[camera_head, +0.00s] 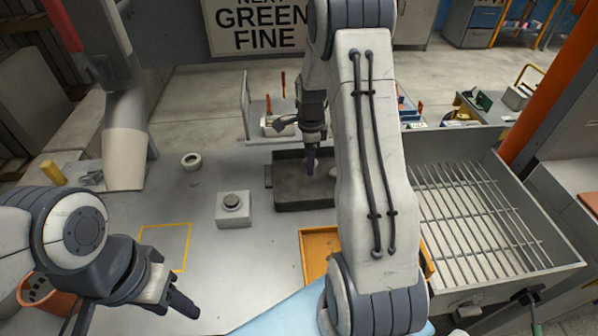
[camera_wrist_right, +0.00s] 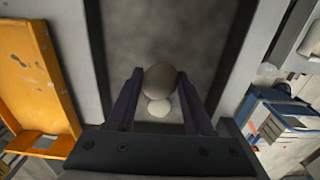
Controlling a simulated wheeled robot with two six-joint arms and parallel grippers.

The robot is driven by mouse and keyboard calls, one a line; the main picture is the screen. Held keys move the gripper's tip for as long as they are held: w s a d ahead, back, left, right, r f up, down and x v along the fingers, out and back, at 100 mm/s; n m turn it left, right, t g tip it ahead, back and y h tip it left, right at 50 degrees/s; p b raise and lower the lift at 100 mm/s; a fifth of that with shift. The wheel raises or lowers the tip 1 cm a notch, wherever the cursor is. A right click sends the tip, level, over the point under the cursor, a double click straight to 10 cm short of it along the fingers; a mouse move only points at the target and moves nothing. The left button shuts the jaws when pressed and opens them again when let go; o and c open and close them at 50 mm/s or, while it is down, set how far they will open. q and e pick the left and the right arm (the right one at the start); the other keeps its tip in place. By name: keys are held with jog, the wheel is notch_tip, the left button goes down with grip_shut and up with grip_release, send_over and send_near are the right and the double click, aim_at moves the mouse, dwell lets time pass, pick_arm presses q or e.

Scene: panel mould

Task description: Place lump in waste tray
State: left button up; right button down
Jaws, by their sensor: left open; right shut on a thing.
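My right gripper (camera_head: 311,160) points down over a dark, shallow rectangular tray (camera_head: 290,200), partly behind my right arm. In the right wrist view, the gripper (camera_wrist_right: 159,95) is shut on a rounded grey-brown lump (camera_wrist_right: 159,78) between its two dark fingers. A smaller, paler round piece (camera_wrist_right: 159,108) shows against the lump; I cannot tell whether they are joined. The tray's dark floor (camera_wrist_right: 165,25) lies behind them. No label shows which tray is for waste. My left gripper (camera_head: 178,300) is open and empty at the lower left, over the table.
A grey box with a round knob (camera_head: 234,209) and a pale ring (camera_head: 191,161) stand left of the tray. An orange tray (camera_head: 312,240) is nearer me, partly behind my right arm. A slatted grey bin (camera_head: 470,215) is at right. A yellow-outlined square (camera_head: 165,245) is clear.

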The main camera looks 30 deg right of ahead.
aim_at(298, 183)
jog(key=w+a+f, duration=0.1)
jog(key=a, duration=0.1)
jog(key=shift+w+a+f+p, duration=0.3)
jog(key=shift+w+a+f, duration=0.05)
jog(key=shift+w+f, duration=0.05)
notch_tip(298, 183, down, 3)
jog(key=shift+f+p, duration=0.1)
jog(key=shift+p, duration=0.5)
jog(key=shift+f, duration=0.45)
jog(key=shift+f, duration=0.1)
jog(key=shift+c, duration=1.4)
grip_release()
